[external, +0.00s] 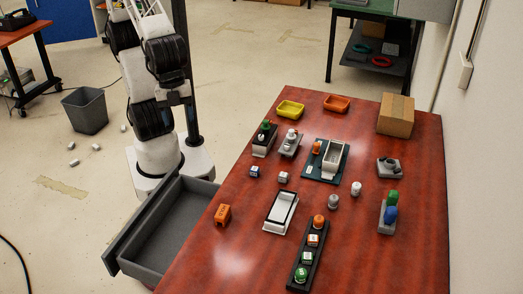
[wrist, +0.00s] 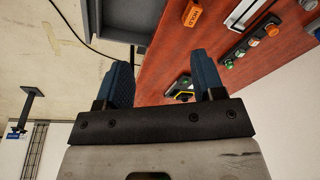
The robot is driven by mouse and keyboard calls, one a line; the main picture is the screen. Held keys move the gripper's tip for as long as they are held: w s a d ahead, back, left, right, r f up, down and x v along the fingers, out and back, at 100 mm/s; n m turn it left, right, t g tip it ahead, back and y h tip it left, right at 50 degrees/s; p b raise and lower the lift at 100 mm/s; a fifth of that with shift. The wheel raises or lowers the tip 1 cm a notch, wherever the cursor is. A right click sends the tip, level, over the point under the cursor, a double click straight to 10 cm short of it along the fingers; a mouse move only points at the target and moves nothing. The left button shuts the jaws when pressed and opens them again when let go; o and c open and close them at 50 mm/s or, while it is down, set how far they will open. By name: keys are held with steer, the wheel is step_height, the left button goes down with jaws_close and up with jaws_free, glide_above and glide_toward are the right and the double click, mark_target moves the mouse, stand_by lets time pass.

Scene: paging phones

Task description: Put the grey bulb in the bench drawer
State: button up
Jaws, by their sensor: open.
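Two small bulb-like pieces stand loose on the red-brown bench (external: 412,250) in the external view: a grey one (external: 333,201), and a paler, whitish one (external: 356,188) just to its right. Another pale grey-white piece (external: 291,136) sits on a grey stand further back. The grey bench drawer (external: 170,240) is pulled open at the bench's left side, and its visible floor looks empty. Its edge also shows at the top of the wrist view (wrist: 125,18). My gripper (wrist: 161,78) is open, with nothing between its blue fingers, away from the bulbs.
An orange block (external: 222,214) stands near the drawer. A white tray (external: 281,211) and a black rack (external: 307,256) with several coloured pieces are mid-bench. A cardboard box (external: 396,115), yellow bowl (external: 290,109) and orange bowl (external: 336,103) are at the back. The bench's front right is clear.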

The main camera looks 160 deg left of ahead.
steer(key=w+a+f+m, duration=0.1)
steer(key=w+a+m, duration=0.2)
steer(key=w+a, duration=0.6)
steer(key=m+g, duration=0.2)
steer(key=m, duration=0.6)
glide_above(335, 197)
step_height(335, 197, down, 17)
steer(key=shift+d+f, duration=0.1)
steer(key=shift+f, duration=0.1)
steer(key=shift+f, duration=1.25)
steer(key=shift+f, duration=2.65)
